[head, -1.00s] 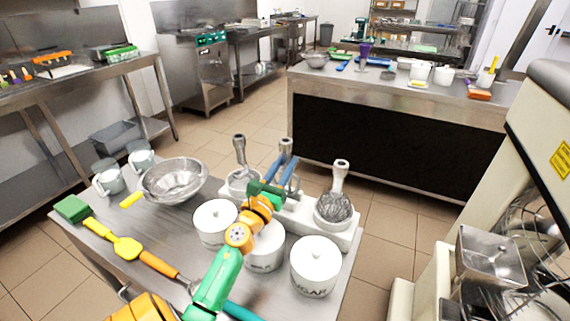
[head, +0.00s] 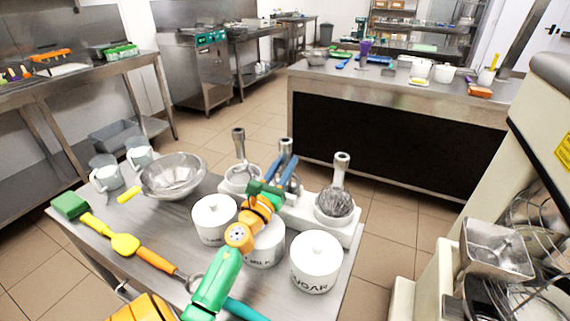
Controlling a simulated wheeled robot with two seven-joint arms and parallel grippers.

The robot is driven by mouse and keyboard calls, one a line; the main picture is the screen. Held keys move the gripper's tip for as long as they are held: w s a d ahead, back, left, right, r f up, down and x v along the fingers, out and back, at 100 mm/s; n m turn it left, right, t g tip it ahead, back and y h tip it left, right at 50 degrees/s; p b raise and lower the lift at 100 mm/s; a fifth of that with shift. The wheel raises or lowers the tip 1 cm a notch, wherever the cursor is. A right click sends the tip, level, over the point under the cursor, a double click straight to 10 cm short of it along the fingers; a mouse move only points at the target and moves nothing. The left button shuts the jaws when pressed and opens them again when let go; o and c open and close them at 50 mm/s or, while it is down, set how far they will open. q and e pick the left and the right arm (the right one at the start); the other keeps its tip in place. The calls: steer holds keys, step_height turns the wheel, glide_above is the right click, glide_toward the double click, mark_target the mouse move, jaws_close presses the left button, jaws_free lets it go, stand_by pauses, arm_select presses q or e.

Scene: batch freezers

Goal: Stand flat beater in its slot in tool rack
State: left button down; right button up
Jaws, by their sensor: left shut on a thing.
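The white tool rack (head: 349,231) stands at the far edge of the steel table. My left gripper (head: 279,181), with blue fingers, is over the middle of the rack. It is shut on the flat beater (head: 286,146), whose metal shaft stands upright above the fingers. The beater's lower part is mostly hidden by the gripper and the rack, so I cannot tell whether it is seated. A whisk (head: 336,203) stands at the rack's right end. Another metal tool (head: 239,147) stands at its left end. My right gripper is not in view.
White lidded canisters, including a sugar canister (head: 316,262), stand close in front of the rack. A metal bowl (head: 173,175) and glass jugs (head: 106,174) are to the left. A yellow and orange utensil (head: 125,244) lies at the table's left. A mixer (head: 548,120) stands at the right.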

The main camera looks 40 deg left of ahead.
arm_select(q)
steer(key=c, duration=0.6)
jaws_free()
steer(key=shift+f, duration=0.1)
